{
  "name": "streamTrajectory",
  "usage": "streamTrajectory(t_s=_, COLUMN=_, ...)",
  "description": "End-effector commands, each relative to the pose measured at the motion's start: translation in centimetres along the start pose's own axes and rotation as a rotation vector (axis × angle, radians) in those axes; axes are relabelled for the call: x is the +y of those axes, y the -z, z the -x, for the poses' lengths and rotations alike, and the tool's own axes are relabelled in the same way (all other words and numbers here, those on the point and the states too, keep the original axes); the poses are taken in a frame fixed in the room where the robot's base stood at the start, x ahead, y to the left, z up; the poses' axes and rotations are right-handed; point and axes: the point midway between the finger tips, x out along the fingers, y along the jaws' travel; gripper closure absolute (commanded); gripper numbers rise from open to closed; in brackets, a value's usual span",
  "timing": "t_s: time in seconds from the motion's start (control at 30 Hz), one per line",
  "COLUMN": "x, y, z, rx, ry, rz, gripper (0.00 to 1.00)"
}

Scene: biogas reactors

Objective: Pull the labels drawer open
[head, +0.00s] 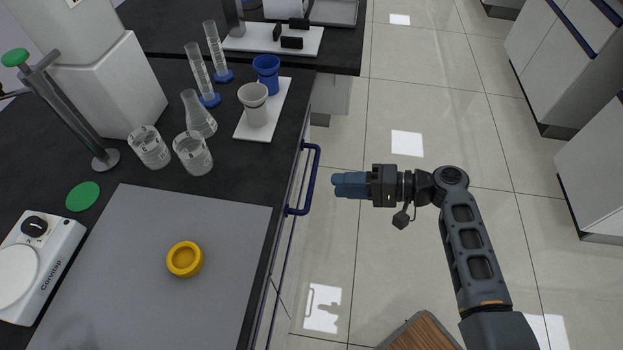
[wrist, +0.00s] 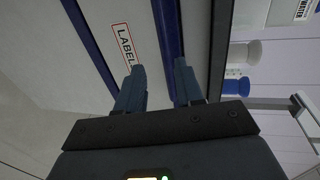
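The labels drawer shows in the wrist view as a pale front with a red-framed label sticker (wrist: 125,45) reading "LABEL", its end cut off by my finger. A dark blue bar handle (wrist: 167,35) runs beside the sticker. In the head view a blue handle (head: 313,180) sticks out from the counter front, whose drawer face is seen nearly edge-on. My gripper (head: 340,185) is just right of this handle, with a small gap of floor showing between.
The dark countertop (head: 170,80) carries glassware, two cups on a white tray (head: 243,130), a yellow ring (head: 185,259) on a grey mat (head: 120,260), and a white Corvitap device (head: 40,255). A wooden-topped piece (head: 425,332) is at the bottom.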

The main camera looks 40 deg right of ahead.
Motion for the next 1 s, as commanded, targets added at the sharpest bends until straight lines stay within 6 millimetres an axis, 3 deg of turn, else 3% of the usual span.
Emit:
streamTrajectory(t_s=0.17, x=-0.7, y=0.5, z=-0.7, rx=-0.014, ry=0.027, rz=-0.001, gripper=0.64)
streamTrajectory(t_s=0.63, x=-0.8, y=0.3, z=-7.0, rx=-0.013, ry=0.024, rz=-0.001, gripper=0.64)
streamTrajectory(t_s=1.0, x=-0.8, y=0.4, z=-7.8, rx=-0.011, ry=0.024, rz=0.000, gripper=0.64)
